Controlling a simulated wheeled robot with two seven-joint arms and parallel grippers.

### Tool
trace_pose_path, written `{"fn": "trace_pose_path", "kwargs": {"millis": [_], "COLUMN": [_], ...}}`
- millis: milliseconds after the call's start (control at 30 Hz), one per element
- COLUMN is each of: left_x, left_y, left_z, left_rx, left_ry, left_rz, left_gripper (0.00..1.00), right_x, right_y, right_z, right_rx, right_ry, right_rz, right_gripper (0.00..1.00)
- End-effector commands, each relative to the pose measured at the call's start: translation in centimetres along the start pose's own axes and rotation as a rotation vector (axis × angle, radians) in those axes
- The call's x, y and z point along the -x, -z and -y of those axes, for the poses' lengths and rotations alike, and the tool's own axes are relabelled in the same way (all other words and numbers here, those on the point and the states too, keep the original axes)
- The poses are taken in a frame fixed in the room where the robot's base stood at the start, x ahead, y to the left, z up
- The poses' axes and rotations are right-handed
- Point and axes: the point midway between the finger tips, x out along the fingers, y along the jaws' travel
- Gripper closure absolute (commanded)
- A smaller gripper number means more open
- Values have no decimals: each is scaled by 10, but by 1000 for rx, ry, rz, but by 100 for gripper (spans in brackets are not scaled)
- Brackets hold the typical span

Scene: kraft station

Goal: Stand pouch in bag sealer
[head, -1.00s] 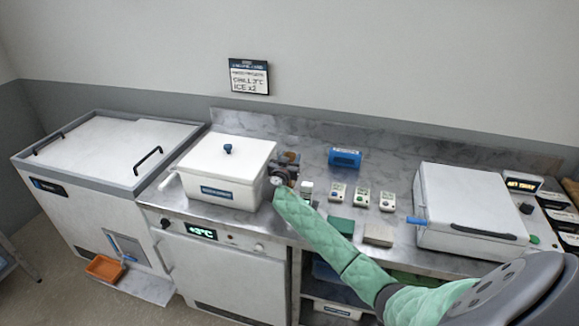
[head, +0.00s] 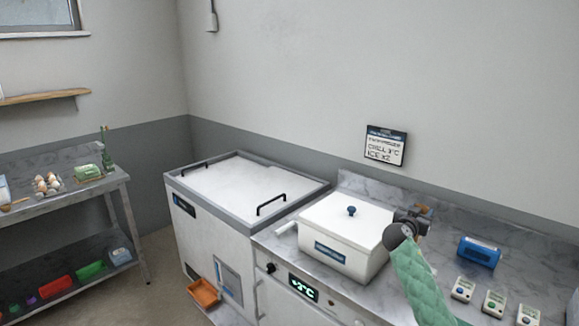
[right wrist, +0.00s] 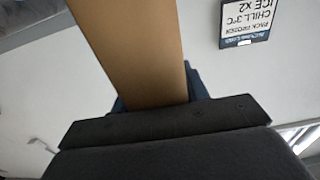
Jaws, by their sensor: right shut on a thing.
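My right gripper (head: 416,219) is at the end of the green-sleeved arm in the head view, in front of the wall and beside the right end of a white lidded box. In the right wrist view its dark jaws are shut on a flat, plain brown kraft piece (right wrist: 128,45), which looks like the pouch. It extends out from the jaws to the picture's upper edge. In the head view the pouch is mostly hidden behind the gripper. I cannot make out a bag sealer for sure in the views now. My left gripper is not in view.
A blue device (head: 478,252) and several small button units (head: 493,302) are to the right. A chest with handles (head: 240,185) stands left, with an orange tray (head: 204,292) below. A side table (head: 60,193) holds eggs and a bottle.

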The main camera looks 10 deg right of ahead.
Motion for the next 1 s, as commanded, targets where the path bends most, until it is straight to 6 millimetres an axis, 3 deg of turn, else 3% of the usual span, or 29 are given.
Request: {"fn": "trace_pose_path", "kwargs": {"millis": [300, 433, 567, 667, 800, 1000], "left_x": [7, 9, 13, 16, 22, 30], "left_y": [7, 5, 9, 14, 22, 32], "left_z": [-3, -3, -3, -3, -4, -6], "left_rx": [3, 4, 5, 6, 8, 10], "left_ry": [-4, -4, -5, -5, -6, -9], "left_rz": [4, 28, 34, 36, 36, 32], "left_gripper": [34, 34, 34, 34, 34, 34], "right_x": [0, 6, 25, 47, 94, 184], "right_y": [67, 83, 109, 130, 150, 131], "right_z": [1, 16, 33, 48, 72, 99], "right_rx": [-8, -3, -3, -3, 1, 5], "right_ry": [1, 93, 184, 260, 391, 598], "right_rz": [-2, -4, -6, -7, -6, 0], "right_gripper": [99, 99, 99, 99, 99, 99]}}
